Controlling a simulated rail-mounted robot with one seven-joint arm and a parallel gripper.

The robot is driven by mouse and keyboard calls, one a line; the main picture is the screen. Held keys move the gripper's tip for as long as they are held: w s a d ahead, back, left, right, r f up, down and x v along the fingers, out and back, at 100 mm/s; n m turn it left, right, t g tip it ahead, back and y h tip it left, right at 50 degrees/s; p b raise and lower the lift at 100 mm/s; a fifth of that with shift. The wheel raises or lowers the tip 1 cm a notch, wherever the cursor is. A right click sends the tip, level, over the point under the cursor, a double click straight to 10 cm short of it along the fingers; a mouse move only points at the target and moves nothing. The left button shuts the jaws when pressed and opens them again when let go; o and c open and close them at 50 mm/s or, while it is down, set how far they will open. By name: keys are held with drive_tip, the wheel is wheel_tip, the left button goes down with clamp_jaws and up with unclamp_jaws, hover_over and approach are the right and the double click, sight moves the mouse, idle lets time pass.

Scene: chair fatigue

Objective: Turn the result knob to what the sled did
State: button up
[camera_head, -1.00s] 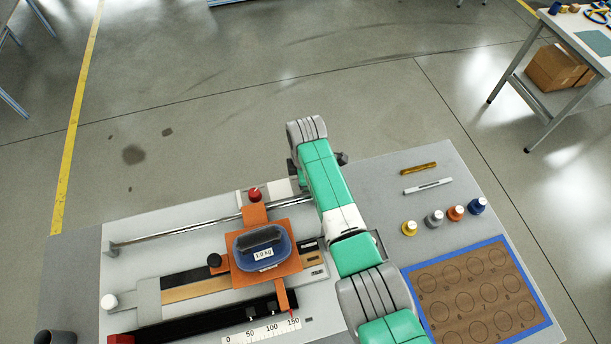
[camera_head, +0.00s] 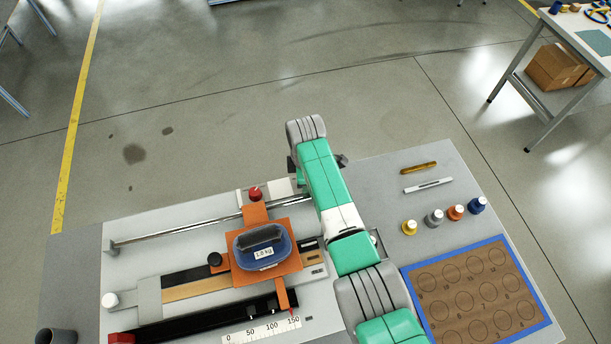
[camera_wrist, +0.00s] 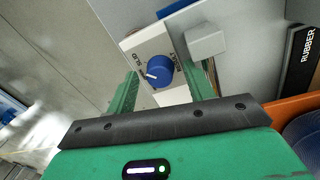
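In the wrist view the blue result knob (camera_wrist: 160,70) sits on a white plate (camera_wrist: 135,40) with a printed label at its left reading SLID and another, partly readable label at its right. The knob's white pointer mark points left, toward the SLID side. My gripper (camera_wrist: 162,86) is open, with one green finger on each side of the knob and visible gaps. The orange sled (camera_head: 236,275) carries a blue container (camera_head: 262,255) labelled 1.0 kg. Its arm ends near 150 on the scale (camera_head: 262,331). In the head view my arm hides the knob.
A grey block (camera_wrist: 206,42) stands close to the right finger. A steel rod (camera_head: 180,230) runs along the bench's back. Several coloured weights, including a yellow one (camera_head: 409,228), stand to the right, behind a brown board with circles (camera_head: 470,290).

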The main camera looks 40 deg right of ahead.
drive_tip(key=r, duration=0.7)
drive_tip(key=shift+s+a+r, duration=0.2)
drive_tip(key=shift+s+r, duration=0.05)
drive_tip(key=shift+r, duration=0.15)
drive_tip(key=w+a+r+m+t+h, duration=0.1)
drive_tip(key=w+a+r+t, duration=0.4)
drive_tip(key=r, duration=0.4)
drive_tip(key=w+a+r+m+t+p, duration=0.1)
drive_tip(key=w+a+r+m+t, duration=0.15)
drive_tip(key=a+r, duration=0.55)
drive_tip(key=w+a+r+m+t+h, duration=0.1)
drive_tip(key=w+a+r+t, duration=0.4)
drive_tip(key=r, duration=0.6)
drive_tip(key=s+a+r+m+t+y, duration=0.1)
drive_tip(key=s+a+r+t, duration=0.15)
drive_tip(key=r, duration=0.35)
drive_tip(key=s+a+r+m+t+p, duration=0.1)
drive_tip(key=s+a+r+t, duration=0.1)
drive_tip(key=s+a+r, duration=0.3)
drive_tip(key=s+a+r+m+t+y, duration=0.1)
drive_tip(key=a+r+t, duration=0.1)
drive_tip(key=r, duration=0.5)
drive_tip(key=s+a+r+m+t+y, duration=0.1)
drive_tip(key=s+a+r+t, duration=0.4)
drive_tip(key=s+r, duration=0.5)
drive_tip(key=s+m, duration=0.1)
drive_tip(key=s, duration=0.2)
drive_tip(key=shift+r, duration=0.4)
